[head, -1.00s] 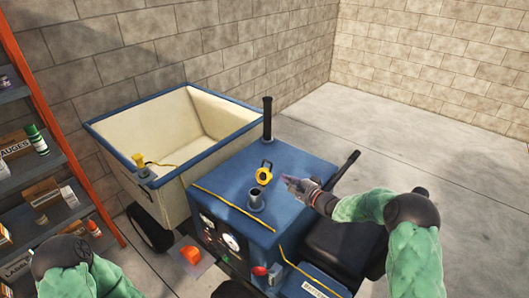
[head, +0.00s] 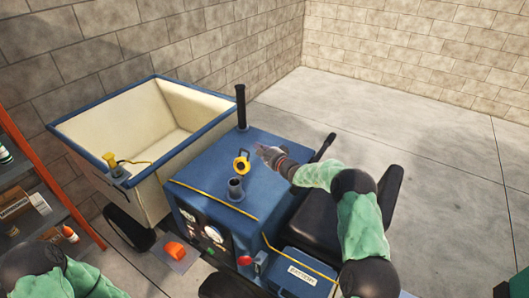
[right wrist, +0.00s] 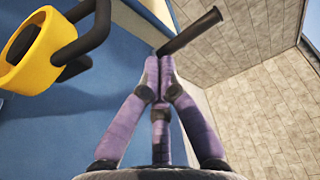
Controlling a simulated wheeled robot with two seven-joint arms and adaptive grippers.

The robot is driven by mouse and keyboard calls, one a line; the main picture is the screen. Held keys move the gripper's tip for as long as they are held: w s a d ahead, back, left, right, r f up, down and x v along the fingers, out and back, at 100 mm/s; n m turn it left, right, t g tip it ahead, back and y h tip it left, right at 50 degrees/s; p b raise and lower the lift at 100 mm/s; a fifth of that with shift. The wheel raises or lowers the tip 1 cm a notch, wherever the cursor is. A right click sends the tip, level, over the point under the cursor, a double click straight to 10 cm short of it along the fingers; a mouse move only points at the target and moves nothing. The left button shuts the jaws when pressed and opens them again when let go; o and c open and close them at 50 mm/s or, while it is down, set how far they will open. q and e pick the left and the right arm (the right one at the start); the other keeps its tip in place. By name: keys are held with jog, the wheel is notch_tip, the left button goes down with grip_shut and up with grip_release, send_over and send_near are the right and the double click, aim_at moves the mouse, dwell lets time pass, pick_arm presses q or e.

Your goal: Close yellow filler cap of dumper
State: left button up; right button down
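The yellow filler cap (head: 241,165) stands open on the blue hood of the dumper (head: 275,150), just behind the dark filler neck (head: 235,188). The neck's mouth is uncovered. In the right wrist view the cap (right wrist: 35,50) is large at the upper left, with a black loop-like bracket beside it. My right gripper (head: 264,152) is just right of and slightly beyond the cap, apart from it. In the wrist view its purple fingertips (right wrist: 158,62) meet with nothing between them. My left arm shows at the lower left; its gripper is out of view.
A black exhaust pipe (head: 241,106) rises behind the cap. The cream skip (head: 150,120) is at the left, with another yellow fitting (head: 110,160) at its corner. A black lever (head: 322,147) and seat (head: 325,213) are at the right. Shelves (head: 30,215) stand far left.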

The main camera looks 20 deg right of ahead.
aim_at(243, 161)
jog(key=shift+s+a+r, duration=0.2)
jog(key=shift+s+a, duration=0.25)
jog(key=shift+a, duration=0.4)
jog(key=shift+s+a+r, duration=0.15)
jog(key=shift+s+a, duration=0.3)
jog(key=shift+a, duration=0.4)
